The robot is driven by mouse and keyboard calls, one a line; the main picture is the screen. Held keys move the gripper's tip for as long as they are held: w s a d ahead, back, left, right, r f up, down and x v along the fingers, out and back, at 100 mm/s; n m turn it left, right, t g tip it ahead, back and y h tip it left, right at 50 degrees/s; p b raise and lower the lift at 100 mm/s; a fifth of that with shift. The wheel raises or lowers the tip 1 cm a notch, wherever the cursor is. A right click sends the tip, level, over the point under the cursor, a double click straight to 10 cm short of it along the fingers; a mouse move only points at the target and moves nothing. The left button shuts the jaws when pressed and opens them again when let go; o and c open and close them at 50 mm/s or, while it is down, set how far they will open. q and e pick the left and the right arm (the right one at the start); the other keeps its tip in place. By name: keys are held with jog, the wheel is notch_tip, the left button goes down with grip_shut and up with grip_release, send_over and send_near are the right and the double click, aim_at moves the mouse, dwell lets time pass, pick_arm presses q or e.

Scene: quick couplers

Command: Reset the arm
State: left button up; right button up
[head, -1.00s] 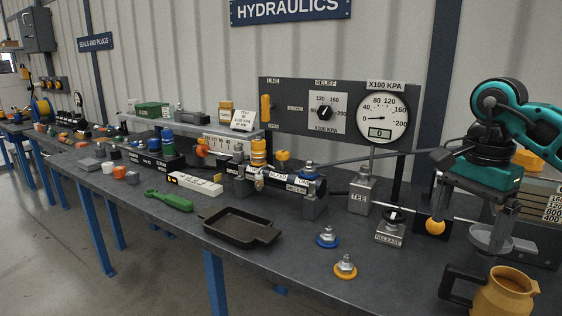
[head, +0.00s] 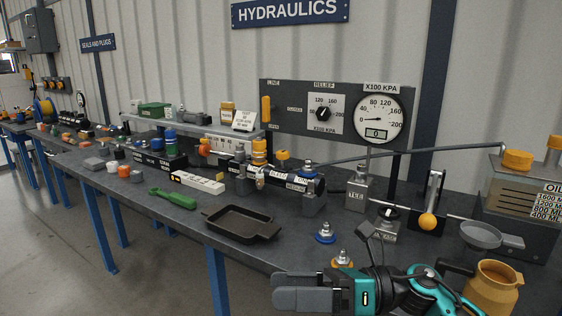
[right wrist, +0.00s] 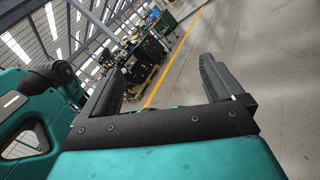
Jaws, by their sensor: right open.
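My right arm, teal and black, comes in at the lower right of the head view. Its gripper (head: 282,290) points left at the bench's front edge, in front of the yellow-ringed coupler (head: 341,259), which it partly hides. In the right wrist view the two dark fingers (right wrist: 160,85) stand apart with nothing between them, and the floor and far hall show beyond. My left gripper does not show in either view.
A tan jug (head: 492,289) stands close to my right arm. A blue-ringed coupler (head: 325,233), a release block (head: 387,226), a grey strainer cup (head: 481,235) and a black tray (head: 241,223) are on the bench. Free floor lies left of the bench.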

jog(key=d+f+m+t+h, duration=0.35)
jog(key=f+m+t, duration=0.2)
jog(key=m, duration=0.55)
jog(key=w+d+f+m+t+h+p, duration=0.1)
jog(key=d+f+m+t+h, duration=0.4)
jog(key=m, duration=0.7)
jog(key=d+f+m+t+h, duration=0.1)
jog(key=f+m+t+h, duration=0.15)
jog(key=m+t, duration=0.65)
jog(key=s+d+f+m+g+h, duration=0.3)
jog(key=s+f+m, duration=0.3)
jog(key=f, duration=0.2)
jog(key=s+d+f+m+g+h, duration=0.2)
jog(key=s+d+f+m+g, duration=0.1)
jog(key=s+f+m+g, duration=0.2)
notch_tip(320, 180, down, 3)
jog(key=shift+s+d+r+m+h, duration=0.15)
jog(key=shift+s+d+m+h, duration=0.2)
jog(key=shift+s+m, duration=0.55)
jog(key=shift+w, duration=0.25)
